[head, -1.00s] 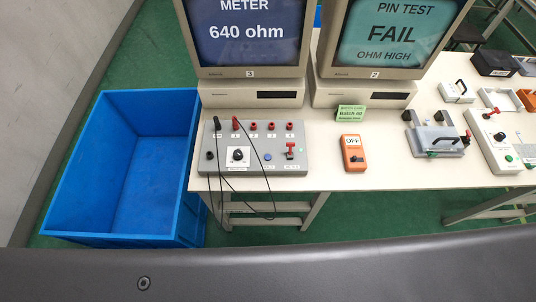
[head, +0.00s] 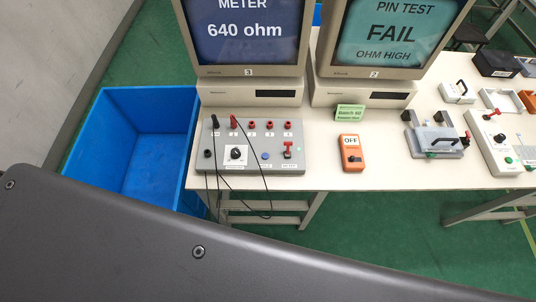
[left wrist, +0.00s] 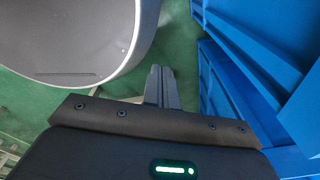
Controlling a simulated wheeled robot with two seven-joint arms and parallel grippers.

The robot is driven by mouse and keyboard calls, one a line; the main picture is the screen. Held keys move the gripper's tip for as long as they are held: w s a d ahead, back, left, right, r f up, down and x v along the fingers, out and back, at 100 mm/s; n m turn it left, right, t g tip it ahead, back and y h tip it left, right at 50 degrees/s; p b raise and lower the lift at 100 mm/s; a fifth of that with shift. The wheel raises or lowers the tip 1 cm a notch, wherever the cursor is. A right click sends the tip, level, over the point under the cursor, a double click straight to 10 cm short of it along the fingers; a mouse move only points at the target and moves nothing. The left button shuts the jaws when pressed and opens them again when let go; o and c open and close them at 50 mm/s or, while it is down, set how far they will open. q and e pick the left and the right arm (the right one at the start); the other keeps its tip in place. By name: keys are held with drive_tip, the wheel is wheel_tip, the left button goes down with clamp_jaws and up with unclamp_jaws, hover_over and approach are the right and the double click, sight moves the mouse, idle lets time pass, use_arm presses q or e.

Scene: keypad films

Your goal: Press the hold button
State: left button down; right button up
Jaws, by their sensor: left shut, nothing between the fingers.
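A grey control box (head: 288,133) stands on the table's near left edge. A small blue button (head: 265,156) is on its front part, between a black knob (head: 236,153) and a red switch (head: 288,150). The labels beside them are too small to read. My left gripper (left wrist: 160,72) shows in the left wrist view, with its two fingers together and empty, over green floor beside the blue bin. It is away from the control box, which that view does not show. Neither gripper shows in the head view.
Black leads run from the box's sockets and hang over the table edge. Two monitors stand behind; the left one (head: 247,35) reads 640 ohm. The blue bin (head: 150,100) is left of the table. An orange meter (head: 351,153) is right of the box, with bare tabletop between.

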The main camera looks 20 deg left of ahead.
use_arm(q)
drive_tip(key=w+d+r+t+p, duration=0.15)
drive_tip(key=w+r+p, duration=0.35)
drive_tip(key=w+r, duration=0.75)
wheel_tip(320, 180, up, 36)
drive_tip(key=m+h+p, duration=0.8)
drive_tip(key=m+h, duration=0.1)
drive_tip(key=m, duration=1.2)
hover_over(262, 155)
drive_tip(key=shift+s+r+t, duration=0.1)
drive_tip(key=shift+r+t, duration=0.1)
drive_tip(key=shift+t, duration=0.15)
drive_tip(key=shift+f, duration=0.15)
wheel_tip(262, 155, down, 9)
drive_tip(key=b, duration=0.7)
drive_tip(key=shift+r+b, duration=0.2)
drive_tip(key=shift+b, duration=0.2)
